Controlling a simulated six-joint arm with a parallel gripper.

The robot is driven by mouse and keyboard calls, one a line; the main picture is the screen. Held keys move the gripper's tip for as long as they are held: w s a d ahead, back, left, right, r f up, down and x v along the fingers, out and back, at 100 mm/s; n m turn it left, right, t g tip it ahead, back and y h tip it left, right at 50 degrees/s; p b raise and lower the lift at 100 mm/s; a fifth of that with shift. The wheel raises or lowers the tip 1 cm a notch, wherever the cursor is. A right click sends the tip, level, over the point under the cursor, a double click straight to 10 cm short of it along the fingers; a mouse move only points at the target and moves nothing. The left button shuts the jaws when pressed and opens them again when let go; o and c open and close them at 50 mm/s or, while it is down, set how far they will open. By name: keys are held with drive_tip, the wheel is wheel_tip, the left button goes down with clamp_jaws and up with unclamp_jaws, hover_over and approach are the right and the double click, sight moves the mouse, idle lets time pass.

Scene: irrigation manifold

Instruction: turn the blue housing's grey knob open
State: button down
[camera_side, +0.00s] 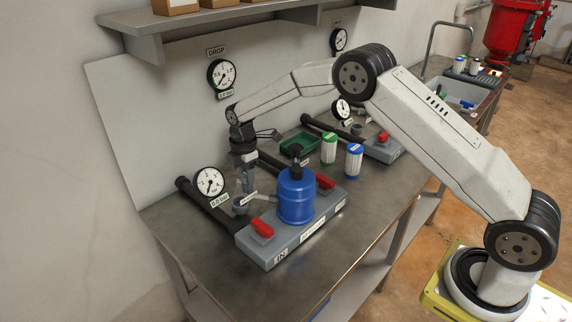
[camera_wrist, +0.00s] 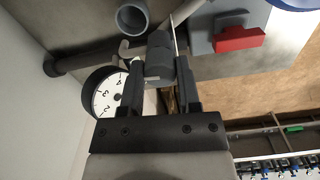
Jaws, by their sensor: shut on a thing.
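The blue housing (camera_side: 296,202) stands upright on a grey base block in the side view, with a dark fitting on top. Its edge shows at the top right of the wrist view (camera_wrist: 297,3). My gripper (camera_side: 245,186) points down just left of the housing. In the wrist view, my gripper (camera_wrist: 160,72) has its two fingers either side of the dark grey knob (camera_wrist: 158,55) and is shut on it. In the side view the knob is hard to make out behind the fingers. Its turn angle cannot be told clearly.
Red handles (camera_side: 261,228) (camera_wrist: 240,38) sit on the base block (camera_side: 290,245). A round gauge (camera_side: 209,181) (camera_wrist: 104,97) stands close by on the left. A grey open cup (camera_wrist: 132,17) is near the knob. Green-capped (camera_side: 329,149) and blue-capped (camera_side: 354,161) cartridges stand behind the housing.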

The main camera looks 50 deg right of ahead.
drive_tip(key=m, duration=0.3)
drive_tip(key=shift+m, duration=0.4)
drive_tip(key=m, duration=0.4)
drive_tip(key=shift+m, duration=0.3)
drive_tip(key=m, duration=0.4)
drive_tip(key=shift+m, duration=2.2)
drive_tip(key=shift+c, duration=1.6)
unclamp_jaws()
drive_tip(key=shift+r, duration=0.15)
